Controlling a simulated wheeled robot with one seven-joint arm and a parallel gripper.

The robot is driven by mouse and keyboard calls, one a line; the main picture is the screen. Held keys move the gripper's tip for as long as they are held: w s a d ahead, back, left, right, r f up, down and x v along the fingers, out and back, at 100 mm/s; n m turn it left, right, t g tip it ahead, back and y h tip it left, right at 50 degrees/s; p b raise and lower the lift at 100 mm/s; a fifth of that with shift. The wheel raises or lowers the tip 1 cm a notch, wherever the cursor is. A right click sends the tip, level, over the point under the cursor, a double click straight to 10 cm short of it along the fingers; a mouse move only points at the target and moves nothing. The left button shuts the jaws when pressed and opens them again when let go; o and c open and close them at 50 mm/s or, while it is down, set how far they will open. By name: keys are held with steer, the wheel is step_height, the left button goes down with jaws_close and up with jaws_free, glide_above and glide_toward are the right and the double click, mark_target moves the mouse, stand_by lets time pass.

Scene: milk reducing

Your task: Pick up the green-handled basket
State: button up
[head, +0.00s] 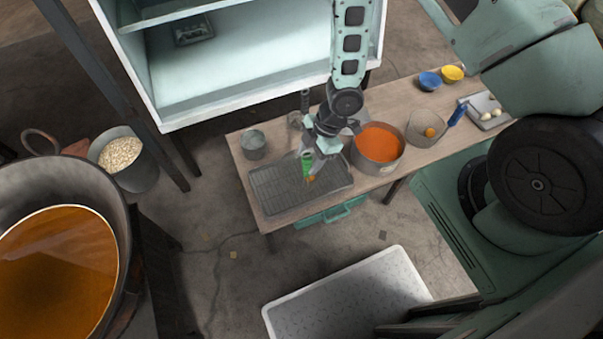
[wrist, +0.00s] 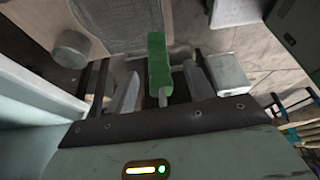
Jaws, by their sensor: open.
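The green handle (head: 307,165) stands out over the dark grid tray on the table in the head view. In the wrist view the green handle (wrist: 158,62) lies between my two fingers, with a thin metal rod at its near end. My gripper (head: 315,153) is open around the handle, with visible gaps beside it in the wrist view (wrist: 162,88). The basket part itself is not clearly visible. A small orange item shows just below the handle in the head view.
The dark grid tray (head: 268,198) covers the table's left end. A pot of orange liquid (head: 378,148) stands close right of my gripper. A grey cup (head: 253,144) stands left. Further right are a blue-handled basket (head: 421,137) and blue (head: 430,81) and yellow bowls (head: 452,73).

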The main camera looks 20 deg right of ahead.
steer(key=shift+x, duration=0.8)
steer(key=c, duration=1.1)
steer(key=shift+r, duration=0.1)
